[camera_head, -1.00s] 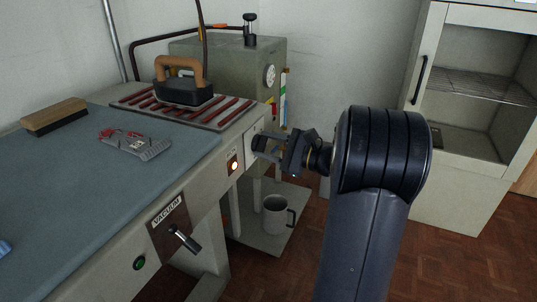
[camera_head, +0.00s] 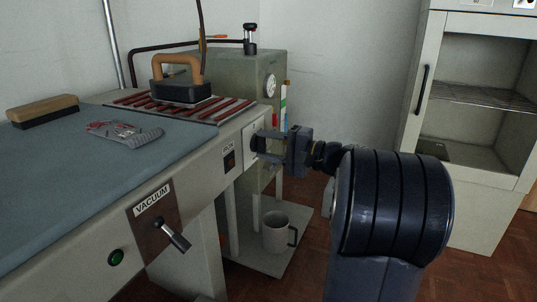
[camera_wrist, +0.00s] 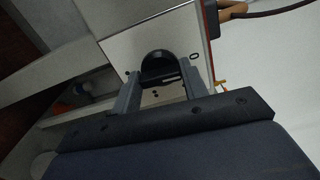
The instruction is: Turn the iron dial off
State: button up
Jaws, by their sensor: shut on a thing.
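The iron dial (camera_wrist: 158,66) is a black round knob on a pale plate with a "0" and dot marks, on the front of the ironing table. In the head view the dial (camera_head: 258,143) is partly hidden by my gripper (camera_head: 268,144). In the wrist view my gripper (camera_wrist: 160,90) has its two fingers on either side of the knob, shut on it. The iron lamp (camera_head: 229,160), left of the dial, is dark. The iron (camera_head: 181,82) with a wooden handle rests on a red-striped stand.
A vacuum lever (camera_head: 173,236) and a green button (camera_head: 116,257) are on the table front at lower left. A mug (camera_head: 276,232) stands on a low shelf beneath. A brush (camera_head: 43,111) lies on the blue tabletop. A cabinet (camera_head: 480,120) stands at right.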

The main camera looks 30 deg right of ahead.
jog(key=shift+r+n+b, duration=0.1)
jog(key=shift+n+b, duration=0.2)
jog(key=shift+n, duration=0.2)
jog(key=o, duration=1)
jog(key=shift+w, duration=0.1)
jog(key=shift+c, duration=0.2)
jog(key=p+v, duration=0.3)
jog(key=v, duration=0.7)
jog(key=shift+s+d, duration=0.25)
jog(key=shift+s, duration=0.1)
